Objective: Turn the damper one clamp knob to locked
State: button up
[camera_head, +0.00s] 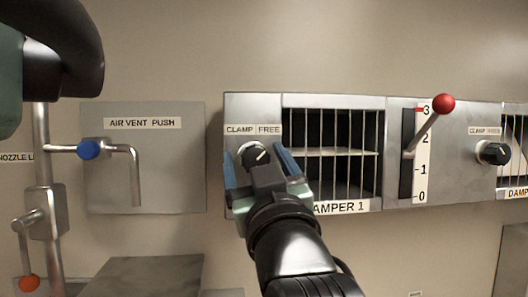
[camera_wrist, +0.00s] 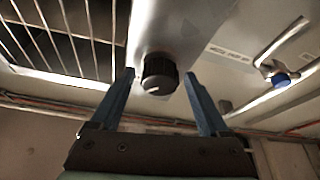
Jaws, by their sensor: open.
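The damper one clamp knob (camera_head: 252,155) is black with a white pointer line, on the grey panel left of the "DAMPER 1" grille (camera_head: 330,150). The label above it reads "CLAMP FREE". My gripper (camera_head: 258,163) is in front of the knob with its blue fingers spread, one on each side. In the wrist view the knob (camera_wrist: 159,74) sits between the tips of my open gripper (camera_wrist: 158,80), with gaps on both sides. My gripper hides part of the knob's lower side in the head view.
A red-ball lever (camera_head: 443,104) stands by a 0 to 3 scale, near 3. A second clamp knob (camera_head: 492,153) is further right. The "AIR VENT PUSH" panel (camera_head: 170,175) with a blue-knobbed handle (camera_head: 88,149) is left. A pipe with an orange knob (camera_head: 29,283) is at far left.

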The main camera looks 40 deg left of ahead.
jog(key=shift+c, duration=0.3)
grip_shut()
jog(key=shift+d+f+n+b, duration=0.1)
jog(key=shift+n+b, duration=0.2)
jog(key=shift+b, duration=0.1)
jog(key=n+g+b, duration=0.2)
jog(key=n+b, duration=0.1)
jog(key=shift+f+n+y+b, duration=0.15)
jog(key=shift+n+y+b, duration=0.15)
jog(key=shift+y+b, duration=0.1)
jog(key=n+g+b, duration=0.1)
jog(key=n, duration=0.2)
jog(key=n+g+b, duration=0.1)
jog(key=n+b, duration=0.1)
jog(key=n, duration=0.1)
jog(key=shift+g, duration=0.3)
jog(key=n, duration=0.2)
jog(key=n+g, duration=0.1)
jog(key=n, duration=0.1)
jog(key=n+g, duration=0.1)
jog(key=n, duration=0.1)
jog(key=shift+r+h, duration=0.3)
jog(key=shift+h, duration=0.1)
jog(key=shift+n+g+h+p, duration=0.3)
jog(key=shift+n+h+p, duration=0.15)
jog(key=shift+n, duration=0.8)
jog(key=shift+n+g+h+p, duration=0.3)
jog(key=shift+n+h, duration=0.15)
jog(key=shift+n, duration=0.8)
jog(key=shift+f, duration=0.1)
